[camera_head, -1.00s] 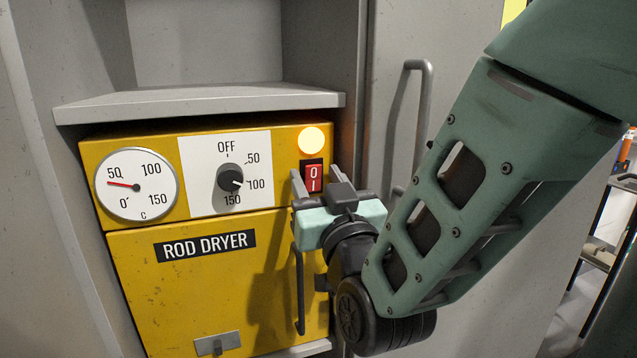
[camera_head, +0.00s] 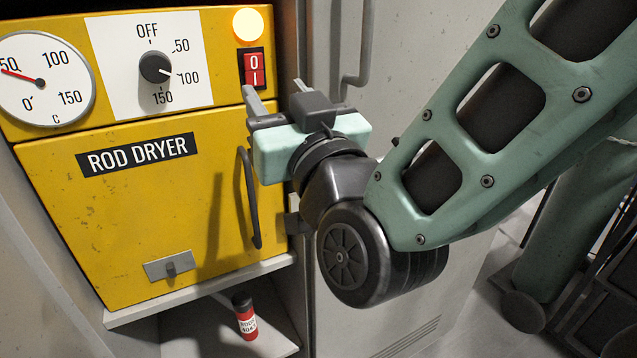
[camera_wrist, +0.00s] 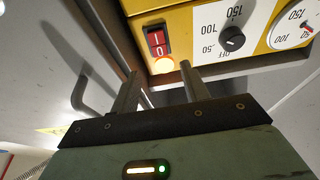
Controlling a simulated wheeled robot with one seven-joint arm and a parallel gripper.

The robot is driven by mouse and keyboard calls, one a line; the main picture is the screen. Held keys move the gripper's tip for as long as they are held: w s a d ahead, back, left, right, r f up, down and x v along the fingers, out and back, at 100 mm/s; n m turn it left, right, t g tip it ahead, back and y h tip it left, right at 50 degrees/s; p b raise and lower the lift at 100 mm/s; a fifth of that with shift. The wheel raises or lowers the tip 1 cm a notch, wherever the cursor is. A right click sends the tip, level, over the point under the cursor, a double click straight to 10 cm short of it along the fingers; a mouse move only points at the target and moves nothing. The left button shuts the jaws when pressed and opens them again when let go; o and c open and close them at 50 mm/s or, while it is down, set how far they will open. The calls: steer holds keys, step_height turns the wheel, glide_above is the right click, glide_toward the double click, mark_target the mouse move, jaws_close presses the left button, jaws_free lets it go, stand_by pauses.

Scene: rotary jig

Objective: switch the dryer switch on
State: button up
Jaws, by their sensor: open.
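The dryer switch (camera_head: 254,68) is a red rocker in a black frame, marked 0 above and I below, on the yellow rod dryer (camera_head: 60,200). A round lamp (camera_head: 249,25) above it glows. I cannot tell for sure which half is pressed in. My gripper (camera_head: 275,90) is open and empty, its fingertips just below the switch in the head view. The wrist view shows the dryer upside down, with the switch (camera_wrist: 157,41) beyond my gripper (camera_wrist: 158,72) and roughly between its two fingers. A gap seems to separate fingers and switch.
A dial knob (camera_head: 156,68) and a round gauge (camera_head: 40,80) are left of the switch. The dryer door's handle (camera_head: 249,198) stands out below it. A grey door handle (camera_head: 358,50) is on the right. A red can (camera_head: 244,315) stands on the shelf below.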

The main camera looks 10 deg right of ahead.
steer(key=b+v, duration=1)
steer(key=b, duration=0.1)
steer(key=shift+b, duration=0.35)
steer(key=shift+d, duration=0.1)
